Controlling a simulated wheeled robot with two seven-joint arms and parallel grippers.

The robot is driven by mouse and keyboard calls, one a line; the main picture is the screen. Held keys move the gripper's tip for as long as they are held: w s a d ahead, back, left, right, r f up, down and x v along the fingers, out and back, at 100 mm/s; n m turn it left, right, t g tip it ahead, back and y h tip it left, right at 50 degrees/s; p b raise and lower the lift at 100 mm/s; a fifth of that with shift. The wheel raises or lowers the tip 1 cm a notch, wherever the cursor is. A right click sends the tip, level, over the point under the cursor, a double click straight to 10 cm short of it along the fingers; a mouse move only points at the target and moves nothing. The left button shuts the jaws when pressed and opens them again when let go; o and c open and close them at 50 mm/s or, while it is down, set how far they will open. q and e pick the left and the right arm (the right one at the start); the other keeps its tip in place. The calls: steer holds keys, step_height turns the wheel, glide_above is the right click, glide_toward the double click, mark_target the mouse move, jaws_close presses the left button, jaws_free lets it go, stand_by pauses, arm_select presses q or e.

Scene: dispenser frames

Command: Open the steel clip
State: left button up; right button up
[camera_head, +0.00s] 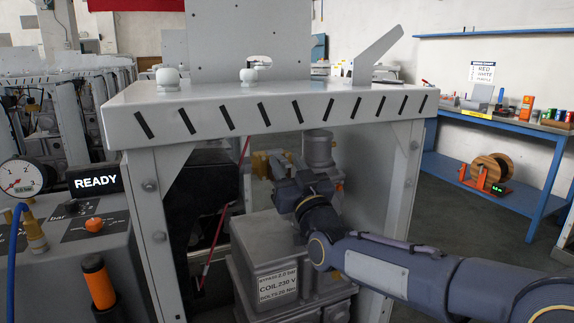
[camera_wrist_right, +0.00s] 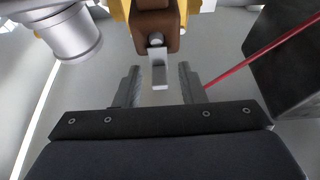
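A bright steel tab, which looks like the steel clip (camera_wrist_right: 159,75), hangs below a brown block (camera_wrist_right: 155,30) with a round bolt head in the right wrist view. My right gripper (camera_wrist_right: 160,86) is open. Its two dark fingers stand on either side of the tab, with a gap visible on each side. In the head view my right gripper (camera_head: 285,178) reaches under the grey frame's top, above a grey box, and the clip cannot be made out there. My left gripper is not in view.
The grey frame (camera_head: 270,103) has posts on both sides of my right arm. A grey coil box (camera_head: 265,250) stands below. A red rod (camera_wrist_right: 255,55) and a dark block (camera_wrist_right: 290,60) are at the right; a pale cylinder (camera_wrist_right: 72,32) is at the left. A yellow part (camera_head: 262,165) lies behind.

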steer(key=shift+w+a+r, duration=0.1)
steer(key=shift+w, duration=0.15)
jaws_close()
